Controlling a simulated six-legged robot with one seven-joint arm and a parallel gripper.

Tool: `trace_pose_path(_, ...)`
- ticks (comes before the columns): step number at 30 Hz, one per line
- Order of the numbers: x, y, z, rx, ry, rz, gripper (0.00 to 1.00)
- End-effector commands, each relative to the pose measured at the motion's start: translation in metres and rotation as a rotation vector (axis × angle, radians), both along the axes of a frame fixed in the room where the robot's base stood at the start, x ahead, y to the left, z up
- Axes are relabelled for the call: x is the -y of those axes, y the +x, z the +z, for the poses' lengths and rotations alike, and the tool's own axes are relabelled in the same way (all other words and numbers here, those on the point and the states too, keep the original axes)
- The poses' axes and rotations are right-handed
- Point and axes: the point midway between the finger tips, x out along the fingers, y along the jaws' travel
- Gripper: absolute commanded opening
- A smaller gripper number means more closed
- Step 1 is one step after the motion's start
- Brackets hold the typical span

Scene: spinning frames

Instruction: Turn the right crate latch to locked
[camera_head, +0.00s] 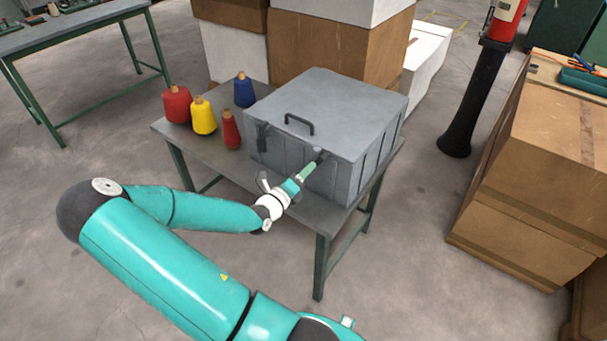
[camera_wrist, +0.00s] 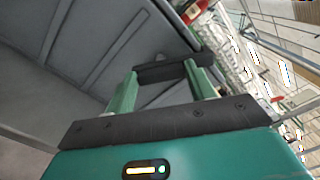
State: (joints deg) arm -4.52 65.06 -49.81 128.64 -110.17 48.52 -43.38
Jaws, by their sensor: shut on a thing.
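A grey lidded crate (camera_head: 345,115) stands on a small table, with a dark handle on its lid. The right latch (camera_head: 321,155) is a small dark part near the top of the crate's front face, towards its right corner. My gripper (camera_head: 309,168) reaches it from the front and is shut on it. In the wrist view, the green fingers stand on either side of a dark bar, the right latch (camera_wrist: 165,72). My fingers partly hide the latch, and its exact angle is hard to tell. The left latch (camera_head: 262,136) is dark and hangs roughly upright on the same face.
Red, yellow and blue thread cones (camera_head: 204,116) stand on the table (camera_head: 275,177) left of the crate. Cardboard boxes (camera_head: 375,45) rise close behind it. A dark post with a red top (camera_head: 478,95) and more boxes (camera_head: 545,160) stand at the right. Floor in front is clear.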

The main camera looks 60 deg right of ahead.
Motion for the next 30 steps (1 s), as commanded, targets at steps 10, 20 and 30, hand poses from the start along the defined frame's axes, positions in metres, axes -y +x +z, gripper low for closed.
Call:
trace_pose_path(10, -0.0011, 0.0001, -0.0025, -0.308, 0.052, 0.000, 0.13)
trace_pose_path(20, -0.0010, -0.0004, -0.0031, -0.492, 0.082, -0.001, 0.13)
trace_pose_path(30, -0.0011, -0.0007, -0.0035, -0.547, 0.092, -0.001, 0.13)
